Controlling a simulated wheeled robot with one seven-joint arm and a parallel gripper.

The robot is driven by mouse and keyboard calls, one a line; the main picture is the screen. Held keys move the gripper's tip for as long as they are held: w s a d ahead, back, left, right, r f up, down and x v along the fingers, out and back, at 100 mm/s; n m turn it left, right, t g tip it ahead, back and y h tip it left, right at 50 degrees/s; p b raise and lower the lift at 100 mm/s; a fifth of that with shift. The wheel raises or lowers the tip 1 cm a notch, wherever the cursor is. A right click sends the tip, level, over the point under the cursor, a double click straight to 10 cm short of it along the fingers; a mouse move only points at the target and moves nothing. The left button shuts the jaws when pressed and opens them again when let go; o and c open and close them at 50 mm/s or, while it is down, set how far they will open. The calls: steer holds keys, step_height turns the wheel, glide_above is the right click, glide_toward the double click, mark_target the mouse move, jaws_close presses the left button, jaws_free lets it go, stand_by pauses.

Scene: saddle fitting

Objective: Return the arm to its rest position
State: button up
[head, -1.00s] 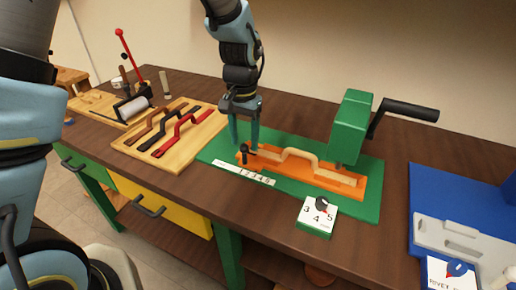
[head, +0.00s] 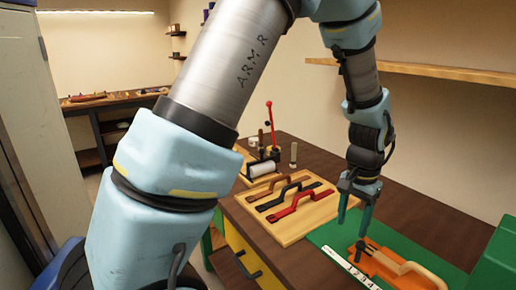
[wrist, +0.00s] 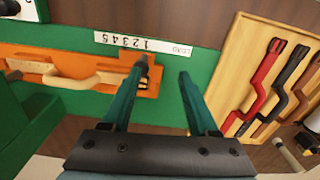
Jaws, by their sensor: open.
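My gripper (head: 355,210) hangs above the left end of the green fixture base in the head view, its two teal fingers pointing down. In the wrist view my gripper (wrist: 163,90) has its fingers spread apart with nothing between them. An orange plate (head: 395,265) on the green base carries a tan curved handle (head: 410,268) and a dark knob (head: 361,246). In the wrist view the dark knob (wrist: 142,66) is beside one fingertip; I cannot tell whether they touch. My arm rises from the gripper toward the top of the head view.
A wooden board (head: 290,218) with red, black and brown handles lies left of the green base (head: 330,232). Behind it stands a press with a red lever (head: 269,118). A shelf (head: 440,82) runs along the wall at right. A numbered strip (head: 350,268) lies at the base's front.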

steer(key=w+a+r+n, duration=0.2)
steer(key=w+a, duration=0.1)
steer(key=a, duration=0.5)
steer(key=w+a+r+n, duration=0.1)
steer(key=w+a+n, duration=0.15)
steer(key=a, duration=0.45)
steer(key=s+a+r+n+t, duration=0.1)
steer(key=a+n, duration=0.4)
steer(key=a, duration=1.3)
steer(key=shift+s+a+r+n, duration=0.2)
steer(key=shift+s+r+n, duration=0.15)
steer(key=shift+s+r, duration=0.25)
steer(key=shift+w, duration=0.15)
